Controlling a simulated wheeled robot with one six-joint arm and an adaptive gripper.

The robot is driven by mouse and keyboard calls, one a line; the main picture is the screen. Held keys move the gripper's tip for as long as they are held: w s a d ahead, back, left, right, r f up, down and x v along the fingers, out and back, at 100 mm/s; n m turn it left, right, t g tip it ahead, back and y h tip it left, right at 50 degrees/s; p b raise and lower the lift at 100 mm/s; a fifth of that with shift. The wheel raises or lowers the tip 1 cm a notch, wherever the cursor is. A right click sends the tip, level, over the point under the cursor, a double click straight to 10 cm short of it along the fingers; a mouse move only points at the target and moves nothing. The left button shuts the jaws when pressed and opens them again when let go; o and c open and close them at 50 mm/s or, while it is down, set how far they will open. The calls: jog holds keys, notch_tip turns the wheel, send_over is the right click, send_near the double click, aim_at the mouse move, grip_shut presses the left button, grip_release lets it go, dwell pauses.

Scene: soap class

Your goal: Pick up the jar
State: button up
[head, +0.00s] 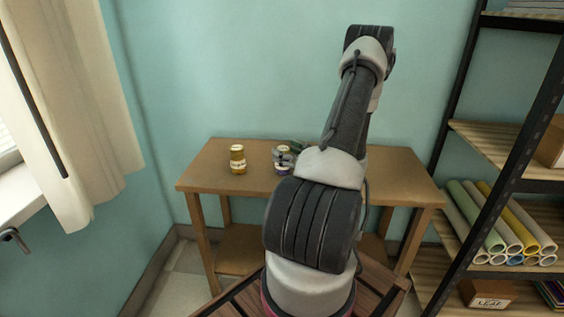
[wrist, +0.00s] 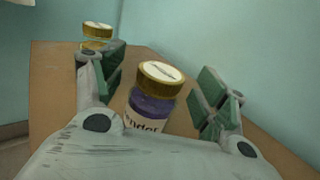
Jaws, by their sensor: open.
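A jar (wrist: 153,100) with a gold lid, purple contents and a white label stands upright on the wooden table, in the middle of the wrist view. My gripper (wrist: 160,95) is open, with one green-padded finger on each side of this jar. There is a gap between the jar and the right finger; the left finger is closer, and I cannot tell if it touches. In the head view the purple jar (head: 283,168) is partly hidden by my gripper (head: 287,155). A second jar (head: 237,159), yellow with a gold lid, stands to the left; it also shows in the wrist view (wrist: 97,37).
The wooden table (head: 400,182) stands against a blue wall, its top clear at right. A curtain (head: 75,110) hangs at left. A black-framed shelf (head: 500,137) with rolled tubes (head: 500,225) stands at right.

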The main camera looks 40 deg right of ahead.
jog(key=shift+w, duration=0.9)
jog(key=c, duration=1.3)
